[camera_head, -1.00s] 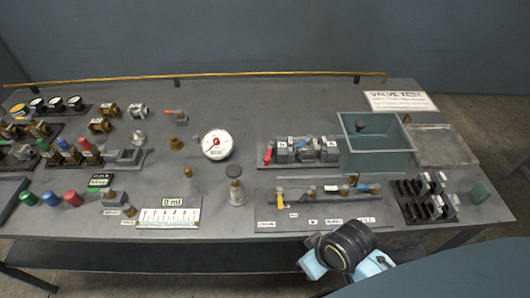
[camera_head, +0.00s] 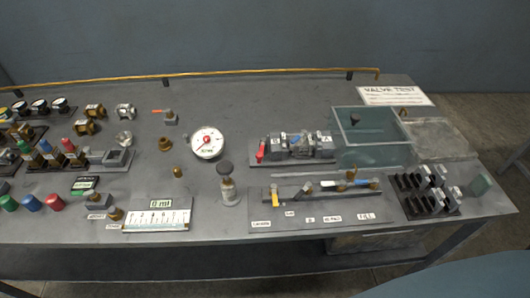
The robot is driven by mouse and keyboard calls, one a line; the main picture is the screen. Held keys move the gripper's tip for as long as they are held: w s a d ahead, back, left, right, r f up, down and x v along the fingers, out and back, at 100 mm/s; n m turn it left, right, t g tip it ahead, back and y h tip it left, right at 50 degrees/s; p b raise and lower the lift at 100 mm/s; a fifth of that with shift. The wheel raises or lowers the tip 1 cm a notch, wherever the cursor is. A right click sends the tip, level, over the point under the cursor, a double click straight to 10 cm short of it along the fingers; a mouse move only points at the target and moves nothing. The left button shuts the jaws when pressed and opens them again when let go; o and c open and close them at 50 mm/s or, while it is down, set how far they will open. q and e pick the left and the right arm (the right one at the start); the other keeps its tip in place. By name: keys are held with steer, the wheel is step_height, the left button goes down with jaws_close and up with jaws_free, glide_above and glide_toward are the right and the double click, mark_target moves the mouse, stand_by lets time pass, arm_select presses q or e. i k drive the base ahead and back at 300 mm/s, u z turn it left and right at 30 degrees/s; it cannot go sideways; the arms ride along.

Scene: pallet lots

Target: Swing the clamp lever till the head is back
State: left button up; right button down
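A clamp fixture (camera_head: 298,147) of grey and dark blocks sits on a plate right of the table's middle. A small red lever (camera_head: 260,151) stands up at its left end and is the part that looks like the clamp lever. Whether the clamp head is forward or back is too small to tell. Neither of my grippers shows now, and nothing of mine touches the fixture.
A white dial gauge (camera_head: 207,142) stands left of the fixture and a teal open bin (camera_head: 345,153) stands right of it. A plate with valve parts (camera_head: 262,218) lies in front. A dark rack (camera_head: 424,191) stands at the right. A brass rail (camera_head: 200,74) runs along the back.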

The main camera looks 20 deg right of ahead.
mark_target(259, 156)
steer(key=z, duration=0.8)
steer(key=k, duration=0.3)
steer(key=u, duration=0.3)
steer(key=i, duration=0.25)
steer(key=z, duration=0.1)
